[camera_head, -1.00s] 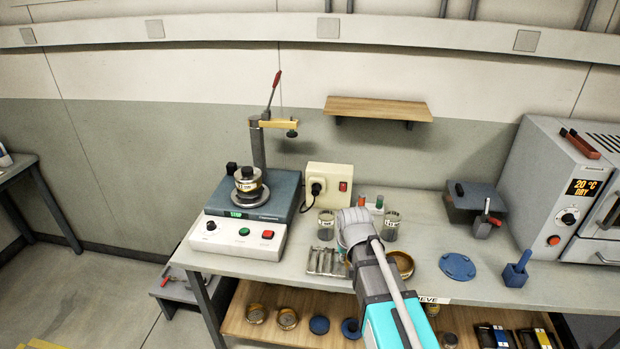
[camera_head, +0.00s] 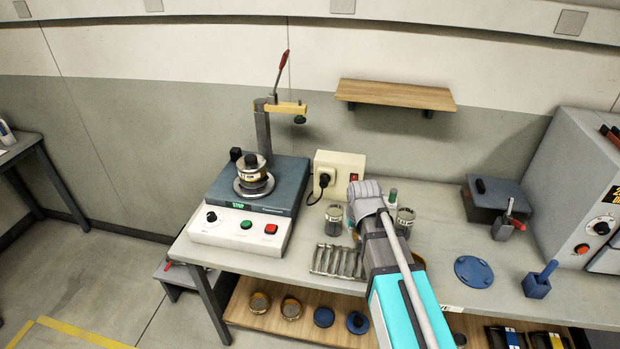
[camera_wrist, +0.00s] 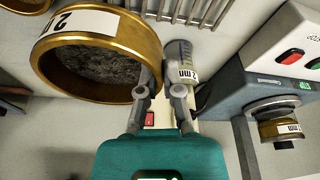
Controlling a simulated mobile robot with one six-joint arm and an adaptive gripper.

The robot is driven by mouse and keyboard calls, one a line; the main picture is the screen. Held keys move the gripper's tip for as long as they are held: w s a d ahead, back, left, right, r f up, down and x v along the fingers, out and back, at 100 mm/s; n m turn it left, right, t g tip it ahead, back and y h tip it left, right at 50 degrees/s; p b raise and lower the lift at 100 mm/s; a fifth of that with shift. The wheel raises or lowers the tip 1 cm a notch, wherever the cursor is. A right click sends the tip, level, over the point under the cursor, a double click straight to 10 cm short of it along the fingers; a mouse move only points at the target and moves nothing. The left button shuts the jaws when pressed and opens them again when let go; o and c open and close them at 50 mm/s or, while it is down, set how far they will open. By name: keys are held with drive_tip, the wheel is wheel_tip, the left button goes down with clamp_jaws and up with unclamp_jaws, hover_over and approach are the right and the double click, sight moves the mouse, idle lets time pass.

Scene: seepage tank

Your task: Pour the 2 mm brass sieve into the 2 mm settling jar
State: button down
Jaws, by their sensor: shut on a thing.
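In the wrist view a brass sieve (camera_wrist: 140,38) with a white label starting with "2" is at upper left, its inside turned to the camera and holding dark grey grains (camera_wrist: 95,68). My gripper (camera_wrist: 165,82) is shut on its wall at the right side. A greyish jar (camera_wrist: 180,52) with a "2 mm" label shows just beyond the fingers. In the head view my gripper (camera_head: 367,200) is over the bench between two clear jars, one at left (camera_head: 333,222) and one at right (camera_head: 405,222); their labels are too small to read.
A sieve shaker (camera_head: 252,215) with a brass sieve stack stands left. A metal rack (camera_head: 337,261) lies in front of the jars. A blue disc (camera_head: 473,269), a blue holder (camera_head: 537,283) and an oven (camera_head: 590,190) are at right. A wooden shelf (camera_head: 395,94) is on the wall.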

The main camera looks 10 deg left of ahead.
drive_tip(key=shift+d, duration=0.1)
drive_tip(key=shift+w+r, duration=0.15)
drive_tip(key=w+a+r+p, duration=0.3)
drive_tip(key=w+a, duration=0.2)
drive_tip(key=a, duration=0.3)
drive_tip(key=w+a+r+p, duration=0.4)
drive_tip(key=w+a, duration=0.1)
drive_tip(key=a, duration=0.3)
drive_tip(key=shift+a+r+m+p, duration=0.2)
drive_tip(key=shift+a+m+p, duration=0.1)
drive_tip(key=shift+m, duration=0.1)
drive_tip(key=shift+w+d, duration=0.1)
drive_tip(key=shift+d, duration=0.15)
drive_tip(key=w+d+m+g+y+b, duration=0.1)
drive_tip(key=w+d+g+y+b, duration=0.2)
drive_tip(key=d+g+y+b, duration=0.2)
drive_tip(key=g+y+b, duration=0.1)
drive_tip(key=y+b, duration=0.2)
drive_tip(key=y, duration=0.2)
drive_tip(key=shift+w+f+m, duration=0.15)
drive_tip(key=shift+m, duration=0.15)
idle(0.4)
